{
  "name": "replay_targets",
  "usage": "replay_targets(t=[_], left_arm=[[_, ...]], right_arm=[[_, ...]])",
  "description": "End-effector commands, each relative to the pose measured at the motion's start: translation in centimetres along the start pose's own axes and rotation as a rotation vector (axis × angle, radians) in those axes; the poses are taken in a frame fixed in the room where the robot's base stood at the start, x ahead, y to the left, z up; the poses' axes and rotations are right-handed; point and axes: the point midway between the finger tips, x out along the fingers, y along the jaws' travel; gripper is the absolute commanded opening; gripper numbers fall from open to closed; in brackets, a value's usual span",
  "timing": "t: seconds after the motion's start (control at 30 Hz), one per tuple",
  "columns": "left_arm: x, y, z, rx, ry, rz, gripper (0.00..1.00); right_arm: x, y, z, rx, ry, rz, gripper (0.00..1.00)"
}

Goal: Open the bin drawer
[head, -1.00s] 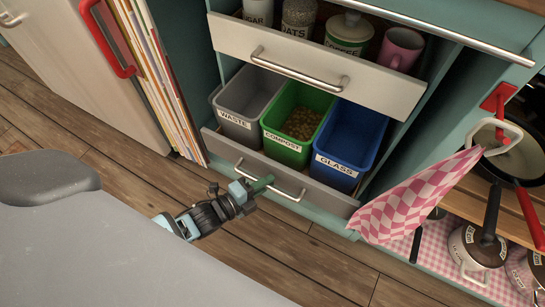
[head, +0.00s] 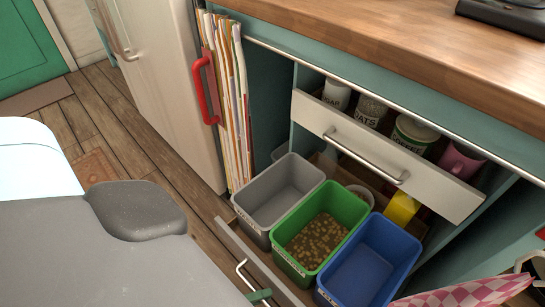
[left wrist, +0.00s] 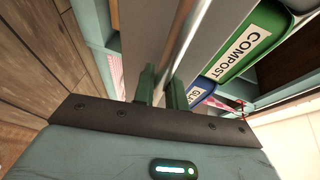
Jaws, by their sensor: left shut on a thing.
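The bin drawer (head: 258,262) stands pulled out from the cabinet, low down, with a grey front and a metal bar handle (head: 241,272). It carries a grey bin (head: 262,238), a green bin (head: 290,262) with brown bits inside, and a blue bin (head: 370,270). My left gripper (head: 260,296) shows only its green fingertips at the bottom edge, at the handle. In the left wrist view, its green fingers (left wrist: 162,88) are shut on the handle bar, beside the drawer front. The green bin's COMPOST label also shows there. My right gripper is not in view.
Above is a drawer (head: 385,155) with canisters and a pink mug, slightly open. Behind the bins are a yellow item (head: 401,209) and other stored things. A red handle (head: 203,88) and folders stand left. A checked cloth (head: 470,293) hangs at lower right.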

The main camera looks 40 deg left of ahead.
Motion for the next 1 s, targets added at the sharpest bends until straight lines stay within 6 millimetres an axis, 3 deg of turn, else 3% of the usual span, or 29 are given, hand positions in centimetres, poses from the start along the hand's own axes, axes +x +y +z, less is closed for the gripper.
replay_targets(t=[0.3, 0.8, 0.83, 1.0], left_arm=[[-2.4, 0.5, -1.0, 0.0, -0.001, -0.001, 0.0], [-2.8, 0.6, -1.2, 0.001, 0.0, 0.0, 0.0], [-2.8, 0.6, -1.2, 0.001, 0.0, 0.0, 0.15], [-2.8, 0.6, -1.1, 0.001, 0.0, 0.0, 0.35]], right_arm=[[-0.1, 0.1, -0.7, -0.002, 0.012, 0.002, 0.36], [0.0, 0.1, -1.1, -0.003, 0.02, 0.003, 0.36], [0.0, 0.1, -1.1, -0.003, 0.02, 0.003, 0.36], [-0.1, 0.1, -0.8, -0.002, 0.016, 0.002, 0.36]])
